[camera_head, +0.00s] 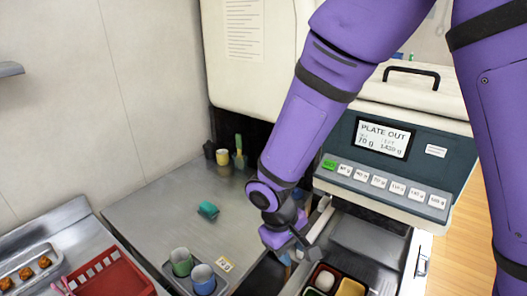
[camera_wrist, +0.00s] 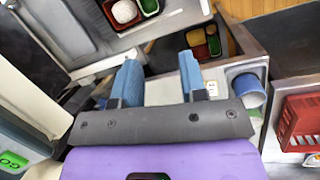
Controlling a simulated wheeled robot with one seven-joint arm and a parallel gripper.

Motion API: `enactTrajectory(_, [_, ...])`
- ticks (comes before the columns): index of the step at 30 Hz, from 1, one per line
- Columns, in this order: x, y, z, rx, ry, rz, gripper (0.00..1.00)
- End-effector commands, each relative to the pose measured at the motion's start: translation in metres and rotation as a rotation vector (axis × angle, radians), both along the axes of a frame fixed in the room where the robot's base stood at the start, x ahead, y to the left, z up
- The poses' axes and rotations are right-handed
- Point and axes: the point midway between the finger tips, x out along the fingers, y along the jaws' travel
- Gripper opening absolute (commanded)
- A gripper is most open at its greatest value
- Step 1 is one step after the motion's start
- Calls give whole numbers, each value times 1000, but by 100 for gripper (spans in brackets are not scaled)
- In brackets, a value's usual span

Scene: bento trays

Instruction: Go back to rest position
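My gripper (camera_head: 296,246) hangs at the end of my purple arm, at the near edge of the steel counter beside the labelled machine. In the wrist view its two blue fingers (camera_wrist: 159,76) stand well apart, with nothing visible held between them. A bento tray (camera_head: 307,291) with white, green and yellow-brown portions lies below and right of my gripper, cut off by the lower picture edge.
A machine (camera_head: 340,175) with a "PLATE OUT" display and buttons stands right of my gripper. Green (camera_head: 181,262) and blue (camera_head: 203,279) cups stand at the counter's front. A red basket (camera_head: 115,277) is at lower left. A teal object (camera_head: 208,210) lies mid-counter, with clear steel around it.

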Motion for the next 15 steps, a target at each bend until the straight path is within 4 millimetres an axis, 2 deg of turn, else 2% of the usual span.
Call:
enactTrajectory(1, [7, -10, 19, 25, -22, -31, 39])
enactTrajectory(6, [19, -42, 70, 84, -78, -122, 39])
enactTrajectory(15, [18, -106, 152, 185, -189, -274, 39])
